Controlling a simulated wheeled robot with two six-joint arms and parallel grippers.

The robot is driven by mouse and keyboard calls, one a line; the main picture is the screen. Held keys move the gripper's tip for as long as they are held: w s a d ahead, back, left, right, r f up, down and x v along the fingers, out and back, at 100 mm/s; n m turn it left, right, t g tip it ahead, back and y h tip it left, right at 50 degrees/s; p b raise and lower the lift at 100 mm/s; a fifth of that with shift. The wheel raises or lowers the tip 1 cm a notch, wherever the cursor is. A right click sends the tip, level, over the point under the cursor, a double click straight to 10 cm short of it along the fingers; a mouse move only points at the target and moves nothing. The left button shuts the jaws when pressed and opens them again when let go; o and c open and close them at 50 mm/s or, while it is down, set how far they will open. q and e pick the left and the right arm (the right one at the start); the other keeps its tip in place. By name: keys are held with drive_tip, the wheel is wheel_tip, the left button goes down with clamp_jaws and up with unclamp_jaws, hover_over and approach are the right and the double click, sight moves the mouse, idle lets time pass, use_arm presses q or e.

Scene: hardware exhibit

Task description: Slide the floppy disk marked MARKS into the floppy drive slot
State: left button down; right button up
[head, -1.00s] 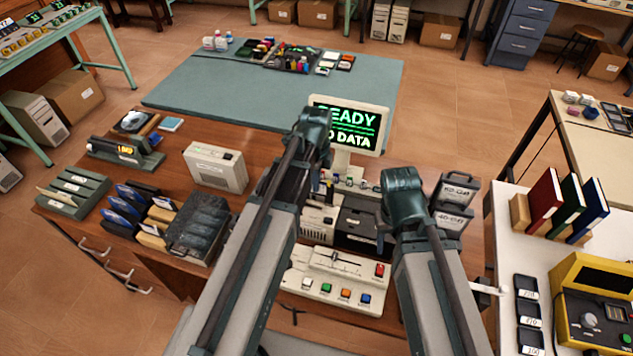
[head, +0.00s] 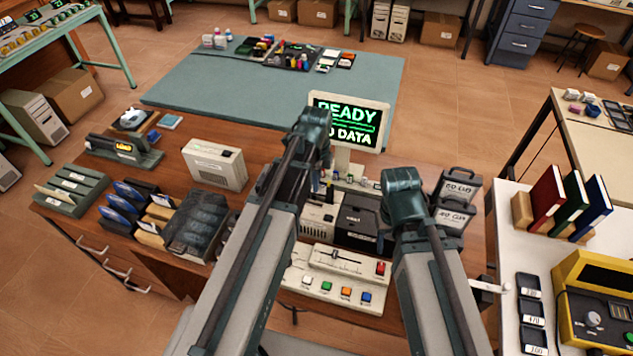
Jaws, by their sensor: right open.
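Several blue floppy disks (head: 124,197) stand in a dark holder on the left of the wooden desk. Their labels are too small to read, so I cannot tell which is marked MARKS. A beige box (head: 215,164) with a dark slit stands right of them; I cannot tell whether it is the floppy drive. Another beige unit (head: 316,222) stands below the monitor, partly hidden by my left arm. My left gripper (head: 328,186) is mostly hidden behind its arm, above the desk centre. My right gripper (head: 385,243) is open beside a black box, its fingertips hardly visible.
A monitor (head: 348,122) reading READY stands at the desk's back. A control panel (head: 335,273) with coloured buttons lies between my arms. Black weights (head: 455,200) stand right of my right arm. The green mat (head: 210,100) has free room.

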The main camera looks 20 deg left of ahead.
sight(316, 200)
use_arm(q)
drive_tip(key=shift+f+b, duration=2.85)
drive_tip(key=shift+f, duration=0.15)
use_arm(e)
drive_tip(key=shift+f, duration=3)
use_arm(q)
drive_tip(key=c, duration=1)
unclamp_jaws()
drive_tip(key=shift+r, duration=0.15)
use_arm(e)
drive_tip(key=shift+r, duration=0.2)
use_arm(q)
wheel_tip(316, 200, up, 8)
drive_tip(key=p, duration=0.8)
use_arm(e)
wheel_tip(316, 200, up, 8)
drive_tip(key=shift+f, duration=0.15)
